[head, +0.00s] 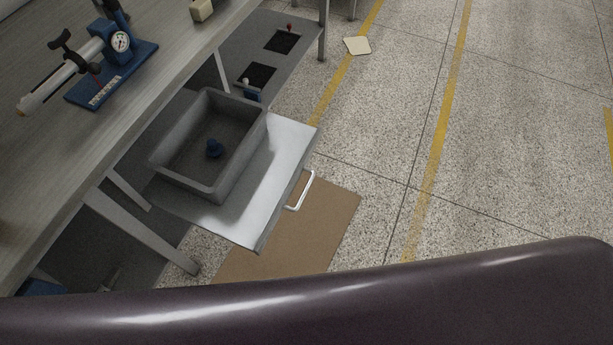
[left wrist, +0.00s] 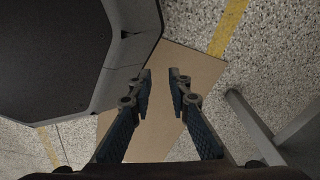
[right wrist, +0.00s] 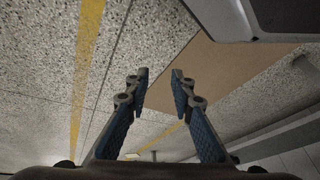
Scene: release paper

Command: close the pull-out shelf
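The pull-out shelf (head: 285,165) is a shiny metal plate sticking out from under the workbench in the head view. A white handle (head: 302,190) is on its outer edge. My right gripper (right wrist: 158,75) is also open and empty in the right wrist view. Neither gripper shows in the head view. The wrist views do not show the shelf clearly.
The workbench (head: 150,75) carries a blue-based gauge device (head: 118,75). A brown mat (head: 335,215) lies on the floor below the shelf. A bench leg (head: 145,226) stands beside the shelf. The speckled floor (head: 375,130) to the right is mostly clear.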

